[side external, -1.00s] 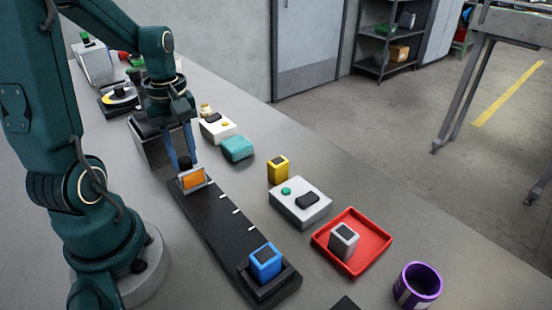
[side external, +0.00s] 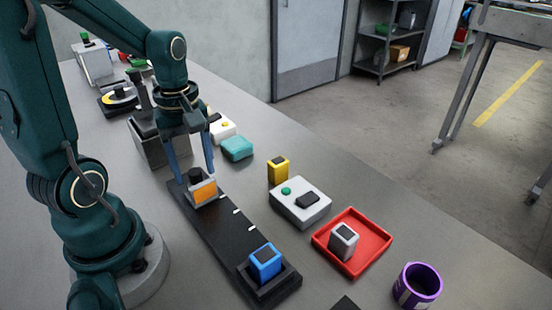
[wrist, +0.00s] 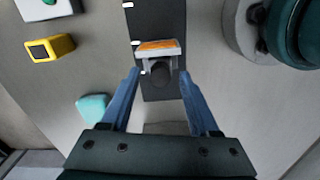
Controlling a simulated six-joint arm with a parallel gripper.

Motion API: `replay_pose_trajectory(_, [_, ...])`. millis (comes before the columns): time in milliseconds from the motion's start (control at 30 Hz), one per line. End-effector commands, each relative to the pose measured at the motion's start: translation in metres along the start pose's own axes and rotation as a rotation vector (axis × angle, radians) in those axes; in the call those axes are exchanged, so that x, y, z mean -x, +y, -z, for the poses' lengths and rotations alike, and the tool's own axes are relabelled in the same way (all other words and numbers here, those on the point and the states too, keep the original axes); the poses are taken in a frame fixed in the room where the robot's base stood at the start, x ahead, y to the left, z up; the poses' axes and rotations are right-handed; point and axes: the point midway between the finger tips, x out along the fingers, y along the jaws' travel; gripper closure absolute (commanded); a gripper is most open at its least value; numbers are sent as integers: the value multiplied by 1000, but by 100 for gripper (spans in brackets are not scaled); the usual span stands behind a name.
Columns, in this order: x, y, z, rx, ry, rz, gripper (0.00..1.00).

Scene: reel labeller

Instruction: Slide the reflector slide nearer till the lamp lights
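The reflector slide, with an orange face (side external: 204,192) and a black knob (side external: 195,175), sits near the far end of a black track (side external: 222,228). In the wrist view the slide (wrist: 158,48) shows with its knob below it. A blue block with a dark window (side external: 265,262) stands in a holder at the track's near end. My gripper (side external: 196,178) is open around the knob. In the wrist view a gap shows between the knob and each finger. A green dome (side external: 286,191) sits on a light grey box (side external: 301,209); I cannot tell if it is lit.
White tick marks line the track's right edge. Right of it stand a yellow block (side external: 278,170), a teal block (side external: 237,149), a red tray (side external: 375,237) holding a grey block (side external: 343,240), and a purple cup (side external: 418,285). The track between slide and blue block is clear.

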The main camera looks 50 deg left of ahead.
Motion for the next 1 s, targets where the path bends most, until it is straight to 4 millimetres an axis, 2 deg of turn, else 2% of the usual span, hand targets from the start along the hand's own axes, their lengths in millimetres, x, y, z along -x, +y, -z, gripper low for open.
replay_pose_trajectory(167, [4, 0, 0, 0, 1, -1, 38])
replay_pose_trajectory(600, [49, 0, 0, 0, 2, -2, 38])
replay_pose_trajectory(1000, [52, 1, -2, -12, 2, -3, 38])
